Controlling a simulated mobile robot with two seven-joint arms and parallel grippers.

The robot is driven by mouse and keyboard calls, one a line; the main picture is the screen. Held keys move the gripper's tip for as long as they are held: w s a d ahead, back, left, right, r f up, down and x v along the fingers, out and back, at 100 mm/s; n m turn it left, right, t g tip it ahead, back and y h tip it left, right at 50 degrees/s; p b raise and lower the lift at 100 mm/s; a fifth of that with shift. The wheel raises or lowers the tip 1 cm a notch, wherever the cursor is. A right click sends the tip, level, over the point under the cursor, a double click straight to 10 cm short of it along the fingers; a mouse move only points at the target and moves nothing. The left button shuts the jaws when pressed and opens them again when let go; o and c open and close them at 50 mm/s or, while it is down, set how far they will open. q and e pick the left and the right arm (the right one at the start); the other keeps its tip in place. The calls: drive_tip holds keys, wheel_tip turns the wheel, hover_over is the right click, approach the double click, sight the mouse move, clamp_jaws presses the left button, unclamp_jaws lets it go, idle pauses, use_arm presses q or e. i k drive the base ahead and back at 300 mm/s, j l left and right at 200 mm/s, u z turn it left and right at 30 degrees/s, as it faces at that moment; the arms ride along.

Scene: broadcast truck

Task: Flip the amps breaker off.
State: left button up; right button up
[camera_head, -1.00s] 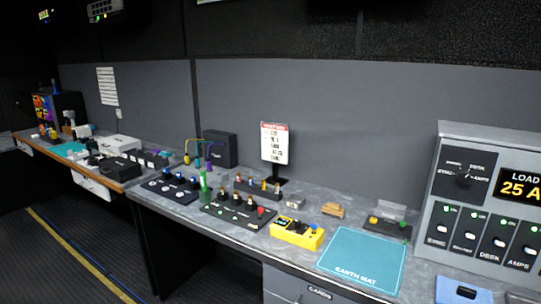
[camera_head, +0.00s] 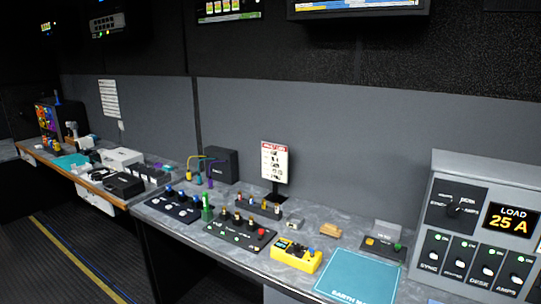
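The grey breaker panel (camera_head: 465,210) stands at the right end of the desk, partly cut off by the right edge. Its amps breaker (camera_head: 515,278) is the rightmost in a row of switches, above the label AMPS, with a green light at its top. Beside it are the desk breaker (camera_head: 487,269) and the sync breaker (camera_head: 434,252). A rotary knob (camera_head: 455,210) and a display (camera_head: 511,219) reading LOAD 25 A sit above the row. Neither of my grippers shows in the head view.
A teal earth mat (camera_head: 360,277) lies on the desk left of the panel. A yellow meter (camera_head: 295,255), black boards (camera_head: 240,233) with plugs, and a small sign (camera_head: 274,162) stand further left. Dark floor (camera_head: 60,255) is clear at lower left.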

sight(514, 278)
drive_tip(key=i+l+z, duration=0.1)
drive_tip(key=z, duration=1.45)
